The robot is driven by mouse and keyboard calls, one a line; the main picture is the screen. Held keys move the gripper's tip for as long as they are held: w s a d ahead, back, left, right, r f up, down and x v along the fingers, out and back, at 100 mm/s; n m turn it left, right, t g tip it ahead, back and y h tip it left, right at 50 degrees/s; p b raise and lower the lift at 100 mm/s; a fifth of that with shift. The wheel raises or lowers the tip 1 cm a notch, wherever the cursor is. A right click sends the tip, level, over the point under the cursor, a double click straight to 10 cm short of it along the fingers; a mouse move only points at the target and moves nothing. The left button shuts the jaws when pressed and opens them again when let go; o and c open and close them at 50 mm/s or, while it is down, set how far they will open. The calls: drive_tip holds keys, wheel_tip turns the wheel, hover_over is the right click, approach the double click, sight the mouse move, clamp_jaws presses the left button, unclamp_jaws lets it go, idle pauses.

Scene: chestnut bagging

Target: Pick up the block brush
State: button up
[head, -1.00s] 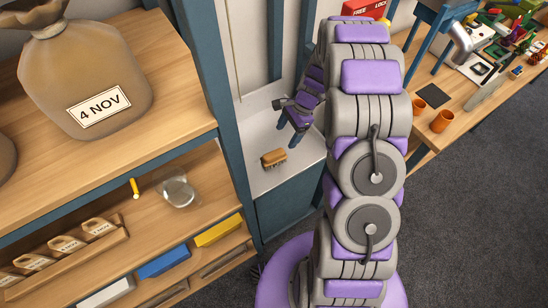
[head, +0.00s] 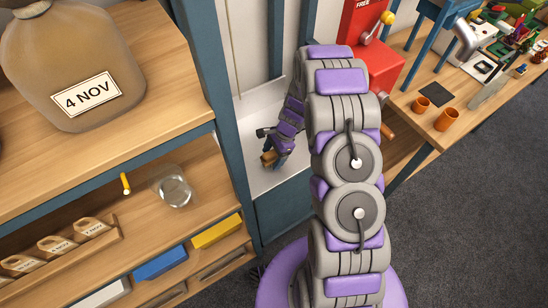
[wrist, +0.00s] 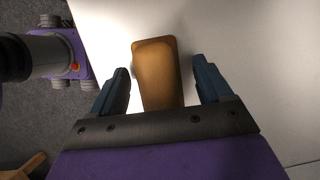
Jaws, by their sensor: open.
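The block brush (wrist: 155,72) lies on a pale surface (wrist: 240,60) in the wrist view, its brown wooden back facing me. My gripper (wrist: 162,92) is open, with one dark finger on each side of the brush and a gap visible on both sides. In the head view my gripper (head: 276,160) is down at the white surface between the shelf and the red machine. It covers most of the brush there, and only a small brown part (head: 268,158) shows. The wrist view does not show clearly how far the fingertips are above the surface.
A wooden shelf (head: 150,140) with a blue post (head: 215,80) stands close on the left, holding a sack (head: 75,55) marked 4 NOV. The red machine (head: 362,45) stands behind my arm. A workbench with orange cups (head: 446,119) is at right.

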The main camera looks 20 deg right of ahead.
sight(272, 155)
drive_tip(key=shift+s+a+f, duration=0.1)
drive_tip(key=shift+f, duration=0.2)
drive_tip(key=c, duration=1.1)
drive_tip(key=shift+r, duration=0.15)
drive_tip(key=shift+r, duration=0.5)
drive_tip(key=r, duration=0.1)
drive_tip(key=r+p, duration=0.1)
drive_tip(key=shift+s+r, duration=0.3)
drive_tip(key=shift+s, duration=0.05)
drive_tip(key=s+r+p, duration=0.1)
drive_tip(key=s+p, duration=0.1)
drive_tip(key=s, duration=1.3)
drive_tip(key=shift+r, duration=0.15)
drive_tip(key=shift+s, duration=0.1)
